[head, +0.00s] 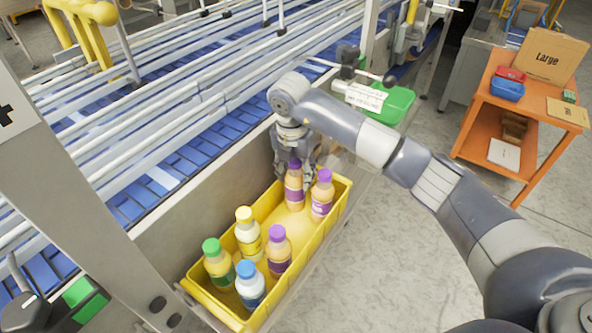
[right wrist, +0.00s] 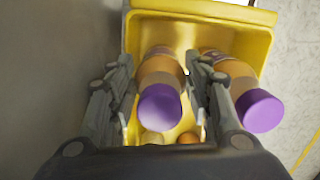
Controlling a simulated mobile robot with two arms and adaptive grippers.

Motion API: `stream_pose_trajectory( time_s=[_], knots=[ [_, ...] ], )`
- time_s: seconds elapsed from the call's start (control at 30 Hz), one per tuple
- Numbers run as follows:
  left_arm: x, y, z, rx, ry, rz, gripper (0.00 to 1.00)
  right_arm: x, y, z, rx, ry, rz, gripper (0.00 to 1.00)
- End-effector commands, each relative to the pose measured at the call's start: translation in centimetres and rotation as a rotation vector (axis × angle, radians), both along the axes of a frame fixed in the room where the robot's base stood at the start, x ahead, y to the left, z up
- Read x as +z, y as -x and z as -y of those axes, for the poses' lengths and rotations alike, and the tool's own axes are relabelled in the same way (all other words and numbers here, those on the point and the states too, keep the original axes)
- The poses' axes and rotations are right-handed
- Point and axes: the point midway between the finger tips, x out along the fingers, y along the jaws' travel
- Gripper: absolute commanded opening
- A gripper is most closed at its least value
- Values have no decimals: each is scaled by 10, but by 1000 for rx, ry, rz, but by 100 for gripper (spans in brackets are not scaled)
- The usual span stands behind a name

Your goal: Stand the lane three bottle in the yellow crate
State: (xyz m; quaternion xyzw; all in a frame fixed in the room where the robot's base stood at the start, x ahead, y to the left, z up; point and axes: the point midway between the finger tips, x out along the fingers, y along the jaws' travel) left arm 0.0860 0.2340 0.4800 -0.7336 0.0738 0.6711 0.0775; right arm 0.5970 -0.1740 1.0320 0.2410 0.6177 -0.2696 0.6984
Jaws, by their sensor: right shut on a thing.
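The yellow crate (head: 335,215) stands beside the conveyor. My right gripper (head: 294,166) is over the crate's far end, shut on a purple-capped bottle (head: 294,190) with orange contents. That bottle is upright inside the crate; whether its base touches the floor I cannot tell. In the right wrist view the bottle (right wrist: 160,85) is between the fingers (right wrist: 160,90), with the crate wall (right wrist: 210,12) around it. A second purple-capped bottle (head: 322,195) stands close on its right. My left gripper is not in view.
In the crate's near half stand a yellow-capped bottle (head: 248,235), another purple-capped one (head: 279,252), a green-capped one (head: 218,264) and a blue-capped one (head: 250,284). The crate's middle floor is clear. An orange cart (head: 480,115) stands at the right.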

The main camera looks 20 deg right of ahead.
Motion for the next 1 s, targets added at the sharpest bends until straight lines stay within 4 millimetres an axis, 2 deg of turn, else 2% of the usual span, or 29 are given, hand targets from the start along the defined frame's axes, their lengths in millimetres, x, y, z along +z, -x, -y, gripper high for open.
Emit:
stream_pose_trajectory(
  time_s=[0.07, 0.1, 0.13, 0.57, 0.67, 0.9, 1.0],
  knots=[
    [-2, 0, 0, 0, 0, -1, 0, -2, 0, 0, 0, 0, 1, 13],
    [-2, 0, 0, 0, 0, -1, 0, -1, 0, 0, 0, 0, 0, 52],
    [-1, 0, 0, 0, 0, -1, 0, -1, 0, 0, 0, 0, 0, 54],
    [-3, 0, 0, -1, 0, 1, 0, 5, -1, -1, 0, -2, 3, 54],
    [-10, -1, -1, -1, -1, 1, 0, 18, 0, -2, 0, -2, 6, 54],
    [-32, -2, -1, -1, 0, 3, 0, 71, 5, -6, 0, -1, 6, 54],
    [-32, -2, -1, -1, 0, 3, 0, 91, 7, -7, -1, 0, 5, 54]
  ],
)
